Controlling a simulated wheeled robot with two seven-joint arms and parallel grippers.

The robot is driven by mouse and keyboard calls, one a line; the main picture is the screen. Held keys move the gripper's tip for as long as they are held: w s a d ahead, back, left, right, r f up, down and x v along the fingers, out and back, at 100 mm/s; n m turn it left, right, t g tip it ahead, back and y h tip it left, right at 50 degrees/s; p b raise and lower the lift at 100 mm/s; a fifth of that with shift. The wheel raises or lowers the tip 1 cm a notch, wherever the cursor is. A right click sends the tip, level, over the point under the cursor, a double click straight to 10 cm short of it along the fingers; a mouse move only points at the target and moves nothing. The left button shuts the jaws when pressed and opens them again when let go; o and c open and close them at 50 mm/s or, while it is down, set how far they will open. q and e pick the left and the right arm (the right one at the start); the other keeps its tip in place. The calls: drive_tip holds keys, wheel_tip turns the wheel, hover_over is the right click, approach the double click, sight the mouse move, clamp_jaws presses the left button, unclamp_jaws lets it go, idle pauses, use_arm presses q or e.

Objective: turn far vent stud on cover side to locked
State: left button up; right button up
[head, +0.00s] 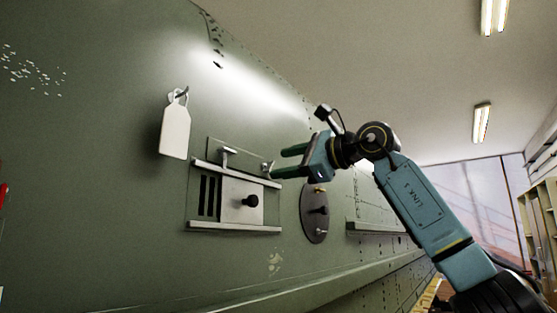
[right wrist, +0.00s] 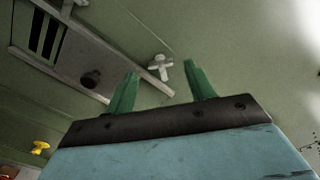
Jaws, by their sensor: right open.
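The vent (head: 235,225) is a framed panel on the green fuselage wall, with dark slots at left and a pale sliding cover (head: 235,210) with a black knob (head: 250,201) at right. The far vent stud (head: 267,168), a small pale T-handle, sits above the upper rail on the cover side. It also shows in the right wrist view (right wrist: 160,67). My right gripper (head: 279,162) is open; in its wrist view its green fingers (right wrist: 161,70) appear on either side of the stud, with no clear contact. Whether the fingers reach around it is unclear. My left gripper is out of view.
A second T-handle stud (head: 228,152) sits above the slot side. A white tag (head: 175,132) hangs from a hook at upper left. A round dark plate (head: 314,212) with a knob and small fittings is right of the vent. A ledge (head: 380,227) lies farther right.

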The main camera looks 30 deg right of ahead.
drive_tip(key=shift+w+a, duration=0.3)
drive_tip(key=shift+w, duration=0.3)
drive_tip(key=shift+w+a, duration=0.1)
drive_tip(key=shift+w, duration=0.45)
drive_tip(key=shift+c, duration=0.7)
drive_tip(key=c, duration=0.8)
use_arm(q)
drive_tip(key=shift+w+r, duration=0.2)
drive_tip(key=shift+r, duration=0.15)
use_arm(e)
drive_tip(key=shift+c, duration=0.2)
